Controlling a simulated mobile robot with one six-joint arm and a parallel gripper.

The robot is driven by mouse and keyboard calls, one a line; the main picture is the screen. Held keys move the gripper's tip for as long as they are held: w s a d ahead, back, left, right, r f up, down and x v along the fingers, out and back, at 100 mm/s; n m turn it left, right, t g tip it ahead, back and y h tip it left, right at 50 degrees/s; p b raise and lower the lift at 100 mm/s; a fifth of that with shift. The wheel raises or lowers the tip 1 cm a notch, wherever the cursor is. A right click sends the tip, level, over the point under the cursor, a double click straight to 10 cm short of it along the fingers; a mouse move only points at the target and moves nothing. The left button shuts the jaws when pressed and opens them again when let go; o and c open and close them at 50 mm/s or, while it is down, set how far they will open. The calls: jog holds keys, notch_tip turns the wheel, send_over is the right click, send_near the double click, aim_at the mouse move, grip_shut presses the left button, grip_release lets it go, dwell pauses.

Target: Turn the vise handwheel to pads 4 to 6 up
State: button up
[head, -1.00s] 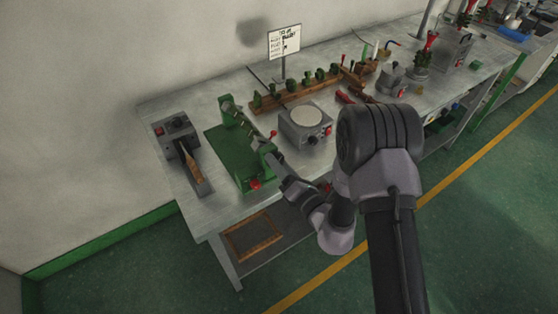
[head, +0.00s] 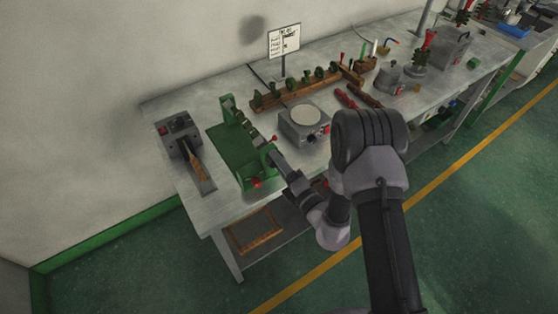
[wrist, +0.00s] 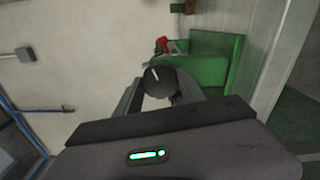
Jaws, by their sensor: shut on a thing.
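The green vise (head: 236,150) stands near the left end of the bench, with a row of green parts along its back. Its handwheel (wrist: 160,80) shows in the wrist view as a dark round knob with a white mark, the mark tilted a little left of upright. My gripper (wrist: 157,98) is shut on the handwheel, one finger on each side. In the head view my gripper (head: 275,158) is at the vise's right end, and it hides the wheel there. The pad numbers are too small to read.
A grey hot plate unit (head: 304,126) stands close to the right of the vise. A grey box with a wooden-handled tool (head: 199,175) lies to its left. A sign (head: 284,42) and a wooden rack (head: 295,92) stand behind.

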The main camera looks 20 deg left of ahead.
jog(key=shift+r+m+p, duration=0.1)
jog(key=shift+m+p, duration=3.05)
jog(key=shift+m, duration=8.05)
jog(key=o, duration=1.4)
jog(key=shift+a, duration=0.1)
jog(key=shift+c, duration=0.2)
